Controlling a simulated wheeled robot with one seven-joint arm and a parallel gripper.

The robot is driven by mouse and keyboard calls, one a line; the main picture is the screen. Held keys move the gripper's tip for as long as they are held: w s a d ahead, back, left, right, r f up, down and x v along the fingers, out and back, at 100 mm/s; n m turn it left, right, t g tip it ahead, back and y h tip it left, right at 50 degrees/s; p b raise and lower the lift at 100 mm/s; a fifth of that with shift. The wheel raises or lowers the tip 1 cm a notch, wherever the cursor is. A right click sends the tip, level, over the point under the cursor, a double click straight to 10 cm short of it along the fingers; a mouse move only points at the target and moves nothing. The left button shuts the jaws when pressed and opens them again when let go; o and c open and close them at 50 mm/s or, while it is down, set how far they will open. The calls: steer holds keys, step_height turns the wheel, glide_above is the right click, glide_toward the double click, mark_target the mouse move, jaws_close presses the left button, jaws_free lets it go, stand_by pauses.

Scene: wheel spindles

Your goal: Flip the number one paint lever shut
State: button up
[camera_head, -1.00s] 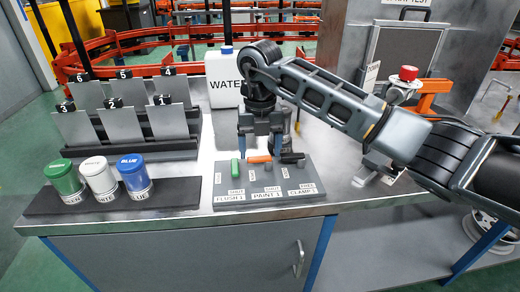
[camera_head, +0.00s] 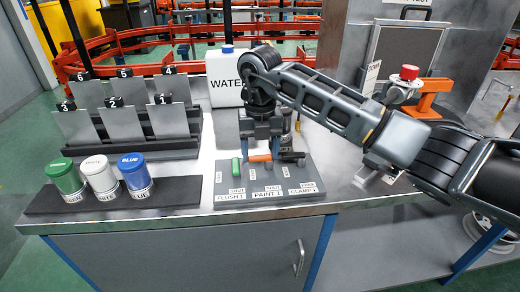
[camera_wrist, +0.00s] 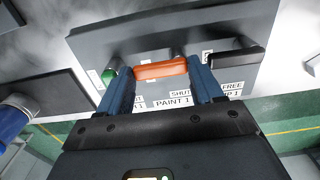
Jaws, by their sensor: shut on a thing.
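The orange paint lever (camera_head: 260,158) is on the grey sloped panel (camera_head: 230,196), above the labels SHUT and PAINT 1. In the wrist view the orange lever (camera_wrist: 160,69) lies crosswise between the two blue fingers of my gripper (camera_wrist: 163,82). My gripper is shut on it, with a finger at each end. In the head view my gripper (camera_head: 261,150) comes down over the lever from behind and partly hides it. The green flush lever (camera_head: 236,167) stands to the left, and the dark clamp lever (camera_head: 292,156) lies to the right.
Green, white and blue paint cups (camera_head: 100,178) stand on a dark tray to the left. Numbered plates (camera_head: 120,125) stand on a rack behind them. A white water container (camera_head: 224,76) is behind my gripper. A red button (camera_head: 409,73) is at the right.

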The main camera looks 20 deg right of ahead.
steer(key=n, duration=0.2)
steer(key=s+n, duration=0.1)
steer(key=n, duration=0.1)
steer(key=shift+n, duration=0.4)
steer(key=n+b, duration=0.1)
steer(key=n, duration=0.1)
steer(key=n+b, duration=0.1)
steer(key=n, duration=0.1)
steer(key=shift+s+d+n, duration=0.15)
steer(key=shift+s+n, duration=0.15)
steer(key=shift+s, duration=0.05)
steer(key=n, duration=0.1)
steer(key=n+b, duration=0.1)
steer(key=n, duration=0.1)
steer(key=n+b, duration=0.1)
steer(key=shift+s+d+n, duration=0.3)
steer(key=shift+s, duration=0.05)
steer(key=shift+s+d+r+n+b, duration=0.15)
steer(key=shift+n+b, duration=0.4)
steer(key=shift+n, duration=0.45)
steer(key=shift+s+d+f+n+b, duration=0.15)
steer(key=shift+n+b, duration=0.35)
steer(key=shift+n, duration=0.5)
steer(key=shift+w+r, duration=0.1)
steer(key=o, duration=0.8)
